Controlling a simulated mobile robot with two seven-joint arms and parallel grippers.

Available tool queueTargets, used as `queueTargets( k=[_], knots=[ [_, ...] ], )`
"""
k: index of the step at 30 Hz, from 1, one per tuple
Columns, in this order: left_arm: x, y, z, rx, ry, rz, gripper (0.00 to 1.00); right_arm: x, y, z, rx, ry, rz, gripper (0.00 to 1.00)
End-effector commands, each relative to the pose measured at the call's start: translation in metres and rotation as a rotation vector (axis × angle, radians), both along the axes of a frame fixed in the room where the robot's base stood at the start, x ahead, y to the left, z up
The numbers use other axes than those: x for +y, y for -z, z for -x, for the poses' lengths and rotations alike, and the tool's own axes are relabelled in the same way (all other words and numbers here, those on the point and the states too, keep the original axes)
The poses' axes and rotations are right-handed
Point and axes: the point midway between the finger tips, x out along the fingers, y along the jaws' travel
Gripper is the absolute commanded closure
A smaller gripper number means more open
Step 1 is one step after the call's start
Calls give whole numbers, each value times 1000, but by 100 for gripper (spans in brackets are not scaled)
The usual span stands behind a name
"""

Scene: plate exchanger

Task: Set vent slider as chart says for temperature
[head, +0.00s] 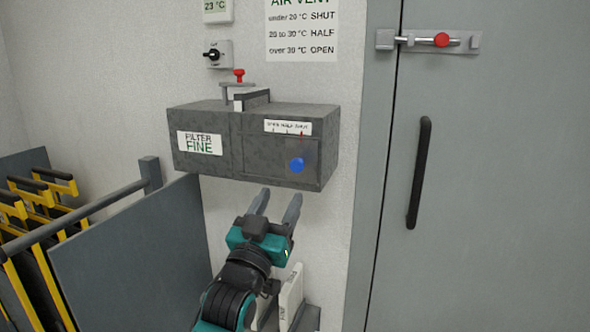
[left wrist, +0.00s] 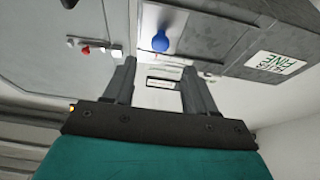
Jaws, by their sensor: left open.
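The vent slider's blue knob (head: 297,166) is on the front of a grey box (head: 218,157), under the right end of a label (head: 288,127) reading OPEN, HALF, SHUT, with a red mark at the SHUT end. The chart (head: 301,32) reads under 20 °C SHUT, 20 to 30 °C HALF, over 30 °C OPEN. The display (head: 215,6) shows 23 °C. My left gripper (head: 280,195) is open and empty, below and a little left of the knob, apart from it. In the left wrist view the knob (left wrist: 161,41) lies beyond and between the fingertips. My right gripper is not in view.
A FILTER FINE sign (head: 199,143) and a red-topped clamp (head: 239,77) are on the box. A rotary switch (head: 212,55) is above. A grey door with a black handle (head: 419,172) and red-knobbed bolt (head: 441,40) stands right. A grey panel (head: 130,260) and yellow-framed racks stand left.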

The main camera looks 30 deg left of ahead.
Motion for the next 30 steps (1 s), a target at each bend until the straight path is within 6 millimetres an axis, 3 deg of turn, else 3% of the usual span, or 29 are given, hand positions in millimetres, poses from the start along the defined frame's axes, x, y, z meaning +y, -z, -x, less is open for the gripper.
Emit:
queueTargets(
  k=[9, 15, 27, 30],
  knots=[
    [13, -24, -53, -1, 0, 0, 44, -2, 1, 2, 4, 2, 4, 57],
    [18, -32, -74, 0, 1, 0, 44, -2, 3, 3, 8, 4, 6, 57],
    [19, -34, -81, 1, 1, 0, 44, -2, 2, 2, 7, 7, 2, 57],
    [19, -34, -81, 1, 1, 0, 52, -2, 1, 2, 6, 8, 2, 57]
  ],
)
